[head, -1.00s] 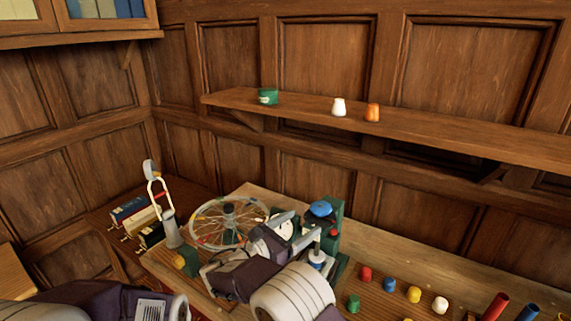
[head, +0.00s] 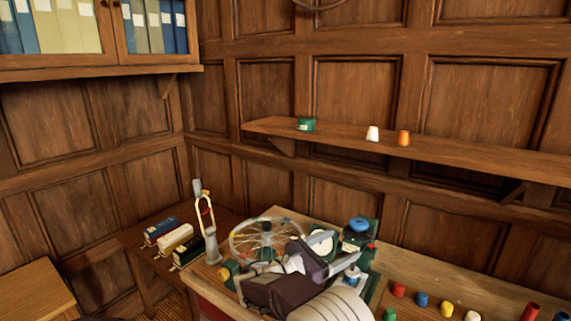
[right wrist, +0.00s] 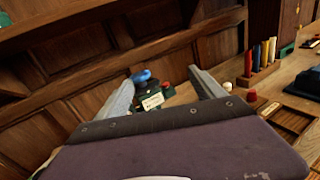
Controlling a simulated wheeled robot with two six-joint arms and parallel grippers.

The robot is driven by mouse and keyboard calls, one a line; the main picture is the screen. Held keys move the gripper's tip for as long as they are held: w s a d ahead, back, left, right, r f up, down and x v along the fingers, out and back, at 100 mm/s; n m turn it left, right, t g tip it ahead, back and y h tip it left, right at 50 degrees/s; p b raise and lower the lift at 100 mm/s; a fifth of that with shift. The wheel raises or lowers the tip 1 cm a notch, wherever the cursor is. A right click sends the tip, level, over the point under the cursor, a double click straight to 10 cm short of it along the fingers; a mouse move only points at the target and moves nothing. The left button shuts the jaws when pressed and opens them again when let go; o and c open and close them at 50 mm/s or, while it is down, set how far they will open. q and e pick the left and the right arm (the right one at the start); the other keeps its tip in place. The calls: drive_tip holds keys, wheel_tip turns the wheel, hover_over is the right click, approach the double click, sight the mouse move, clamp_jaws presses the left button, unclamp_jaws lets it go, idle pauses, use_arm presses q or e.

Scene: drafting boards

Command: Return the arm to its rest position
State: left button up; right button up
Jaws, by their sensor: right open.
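My right gripper (head: 332,247) is open in the head view, its two grey fingers apart over the bench. The right wrist view shows the same gripper (right wrist: 161,76) with nothing between its fingers. Beyond the fingers stands a green device (right wrist: 152,102) with a blue knob (right wrist: 142,76). In the head view the blue-topped device (head: 358,232) stands just past the fingertips; I cannot tell whether they touch. My right arm (head: 337,305) covers part of the bench. My left gripper is out of view.
A spoked wheel (head: 262,240) and a grey stand with a yellow loop (head: 211,242) are left of the gripper. Coloured pegs (head: 421,299) stand on the right. A wall shelf (head: 460,158) holds three small items. Between shelf and bench is open space.

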drive_tip(key=s+d+m+g, duration=0.4)
drive_tip(key=s+d+g, duration=0.3)
drive_tip(key=d, duration=0.6)
drive_tip(key=s+d+f+m+g+y, duration=0.3)
drive_tip(key=s+d+f+m+y, duration=0.2)
drive_tip(key=s+f, duration=0.5)
drive_tip(key=s+a+f+m+y, duration=0.3)
drive_tip(key=s, duration=0.3)
drive_tip(key=s+a+f+m+y, duration=0.3)
drive_tip(key=s+f, duration=0.1)
drive_tip(key=s, duration=0.1)
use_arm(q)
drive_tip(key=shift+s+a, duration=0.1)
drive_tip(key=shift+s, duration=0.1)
use_arm(e)
drive_tip(key=a+f+m+t+y, duration=0.1)
drive_tip(key=a+f+m+y, duration=0.2)
drive_tip(key=a+m, duration=0.5)
drive_tip(key=shift+f+m+t+y, duration=0.35)
drive_tip(key=shift+m+y, duration=0.15)
drive_tip(key=shift+y, duration=0.1)
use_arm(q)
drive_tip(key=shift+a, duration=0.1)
